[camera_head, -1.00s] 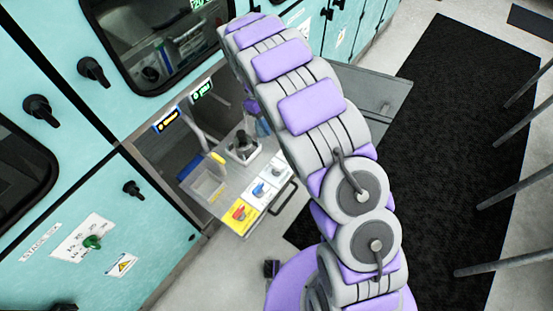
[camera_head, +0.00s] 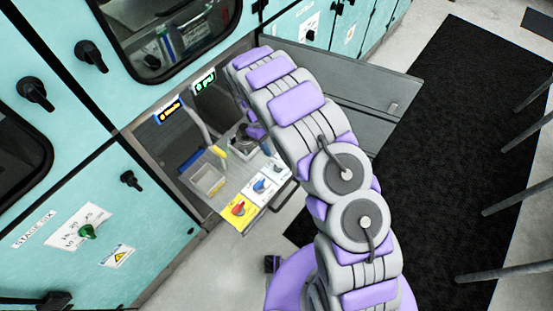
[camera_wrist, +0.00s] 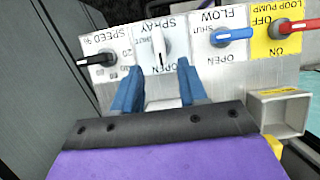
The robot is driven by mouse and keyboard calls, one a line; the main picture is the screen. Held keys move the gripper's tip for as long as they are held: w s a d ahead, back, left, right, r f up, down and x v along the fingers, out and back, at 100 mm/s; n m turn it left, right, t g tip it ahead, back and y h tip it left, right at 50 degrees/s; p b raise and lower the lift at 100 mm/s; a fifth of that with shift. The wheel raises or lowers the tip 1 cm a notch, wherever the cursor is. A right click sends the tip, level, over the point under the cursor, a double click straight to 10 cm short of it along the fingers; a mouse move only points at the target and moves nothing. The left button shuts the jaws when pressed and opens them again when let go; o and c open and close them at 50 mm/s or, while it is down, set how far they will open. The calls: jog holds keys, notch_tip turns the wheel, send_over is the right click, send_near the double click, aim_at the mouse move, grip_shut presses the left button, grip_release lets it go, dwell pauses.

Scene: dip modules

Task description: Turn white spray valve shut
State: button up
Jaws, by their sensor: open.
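The white spray valve handle (camera_wrist: 158,46) stands on a white label marked SPRAY in the wrist view. It runs nearly up and down in the picture, beside the SHUT lettering, with OPEN near its lower end. My gripper (camera_wrist: 158,82) has two blue fingers spread apart. The fingertips lie just below the handle in the picture, one on each side of its line, with nothing seen held between them. Whether they touch the panel cannot be told. In the head view the spray label (camera_head: 277,169) is small, and my arm hides the fingers.
The blue FLOW handle (camera_wrist: 232,37) is right of the spray valve, and the red LOOP PUMP handle (camera_wrist: 296,28) further right. The black SPEED knob (camera_wrist: 97,59) is close on the left. An open grey bin (camera_wrist: 280,112) stands at lower right.

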aim_at(278, 160)
jog(key=b+x, duration=0.1)
jog(key=x, duration=0.6)
jog(key=shift+d+f, duration=0.1)
grip_shut()
